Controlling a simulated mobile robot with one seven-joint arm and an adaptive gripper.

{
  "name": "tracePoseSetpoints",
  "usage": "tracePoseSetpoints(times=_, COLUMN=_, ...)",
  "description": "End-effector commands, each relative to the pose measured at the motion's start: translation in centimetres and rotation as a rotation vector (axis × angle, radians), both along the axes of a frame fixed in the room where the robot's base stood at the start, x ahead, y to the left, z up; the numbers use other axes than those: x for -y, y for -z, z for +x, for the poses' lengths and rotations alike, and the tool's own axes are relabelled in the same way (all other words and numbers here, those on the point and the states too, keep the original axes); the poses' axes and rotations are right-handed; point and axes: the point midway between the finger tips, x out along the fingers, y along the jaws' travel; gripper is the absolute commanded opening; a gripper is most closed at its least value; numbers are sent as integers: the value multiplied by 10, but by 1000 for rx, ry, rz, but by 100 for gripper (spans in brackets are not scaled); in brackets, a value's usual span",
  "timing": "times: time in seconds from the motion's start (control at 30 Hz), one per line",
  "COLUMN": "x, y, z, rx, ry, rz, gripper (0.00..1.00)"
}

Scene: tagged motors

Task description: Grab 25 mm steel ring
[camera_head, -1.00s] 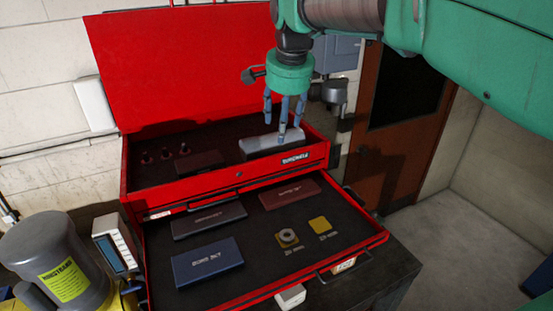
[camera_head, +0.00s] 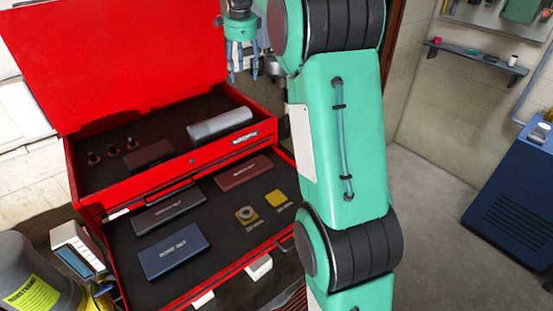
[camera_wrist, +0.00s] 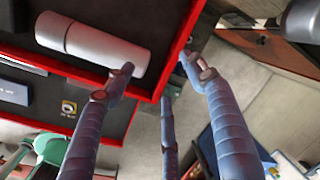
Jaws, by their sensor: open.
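The labels by both squares are too small to read surely. The ring also shows in the wrist view (camera_wrist: 69,107), at the left. My gripper (camera_head: 242,74) is up at the top of the head view, above the back right of the toolbox and well away from the ring. In the wrist view its fingers (camera_wrist: 157,72) are spread and empty, over the toolbox's edge.
The red toolbox (camera_head: 176,159) has its lid up. A silver cylinder (camera_head: 220,124) lies in its top tray. Several labelled cases, including a blue one (camera_head: 174,251), lie in the drawer. A grey canister (camera_head: 30,270) stands at the left. My arm covers the drawer's right side.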

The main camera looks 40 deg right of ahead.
Motion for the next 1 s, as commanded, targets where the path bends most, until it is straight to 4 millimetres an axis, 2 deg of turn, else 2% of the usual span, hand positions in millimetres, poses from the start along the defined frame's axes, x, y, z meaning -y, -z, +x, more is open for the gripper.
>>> tracePoseSetpoints(times=0.1, x=26, y=11, z=20, rx=-15, ry=109, rz=20, gripper=55)
tracePoseSetpoints(times=0.5, x=111, y=60, z=68, rx=-59, ry=489, rz=77, gripper=55)
tracePoseSetpoints(times=0.7, x=152, y=89, z=84, rx=-78, ry=673, rz=98, gripper=55)
tracePoseSetpoints(times=1.0, x=186, y=118, z=93, rx=-96, ry=832, rz=114, gripper=55)
